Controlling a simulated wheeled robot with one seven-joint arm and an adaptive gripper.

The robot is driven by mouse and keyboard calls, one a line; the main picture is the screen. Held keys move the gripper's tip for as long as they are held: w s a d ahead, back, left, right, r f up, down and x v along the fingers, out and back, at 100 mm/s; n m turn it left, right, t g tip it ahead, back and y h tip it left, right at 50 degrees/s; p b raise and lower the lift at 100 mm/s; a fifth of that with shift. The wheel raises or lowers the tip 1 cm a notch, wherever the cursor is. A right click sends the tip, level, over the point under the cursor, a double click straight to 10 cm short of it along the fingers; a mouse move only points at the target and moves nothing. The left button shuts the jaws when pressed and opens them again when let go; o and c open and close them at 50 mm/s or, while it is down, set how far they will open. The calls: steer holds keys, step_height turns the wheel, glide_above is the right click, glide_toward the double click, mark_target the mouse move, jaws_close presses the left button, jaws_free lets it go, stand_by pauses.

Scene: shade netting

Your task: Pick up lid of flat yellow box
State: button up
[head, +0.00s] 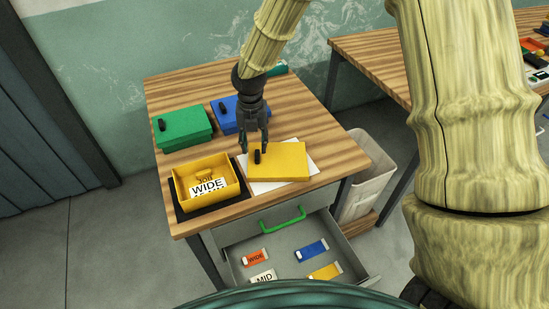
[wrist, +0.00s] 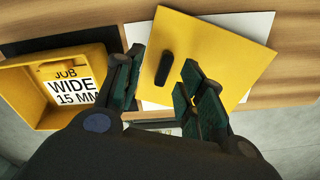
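The flat yellow lid (head: 288,163) lies on a white sheet on the wooden table, with a black knob (head: 257,156) near its left end. In the wrist view the lid (wrist: 215,50) sits tilted in the picture, and its knob (wrist: 163,67) appears between the finger lines. My gripper (head: 254,147) points down just above the knob, its fingers apart on either side. The wrist view shows the two fingers (wrist: 158,92) spread with nothing between the pads. The open yellow box (head: 181,192) stands left of the lid on a dark mat, holding a card reading "JOB WIDE 15 MM".
Closed green (head: 184,126) and blue (head: 224,120) boxes with black knobs stand behind. An open drawer (head: 240,270) below the front edge holds several coloured, labelled pieces. A pale bin (head: 368,180) stands right of the table; a second table (head: 375,50) is farther right.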

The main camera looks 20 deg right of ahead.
mark_target(257, 154)
steer(key=shift+s+d+f+p, duration=0.1)
steer(key=shift+s+f+p, duration=0.15)
steer(key=shift+f, duration=0.35)
steer(key=shift+s+d+f+p, duration=0.1)
steer(key=shift+f+p, duration=0.15)
steer(key=shift+f, duration=0.35)
steer(key=shift+s+f+p, duration=0.2)
steer(key=shift+f+p, duration=0.05)
steer(key=shift+f, duration=0.35)
steer(key=shift+w+f, duration=0.15)
steer(key=shift+f, duration=0.1)
steer(key=shift+s+r, duration=0.2)
steer(key=shift+s, duration=0.05)
steer(key=shift+c, duration=0.3)
steer(key=shift+w+f, duration=0.1)
steer(key=shift+w, duration=0.05)
steer(key=c, duration=0.6)
jaws_close()
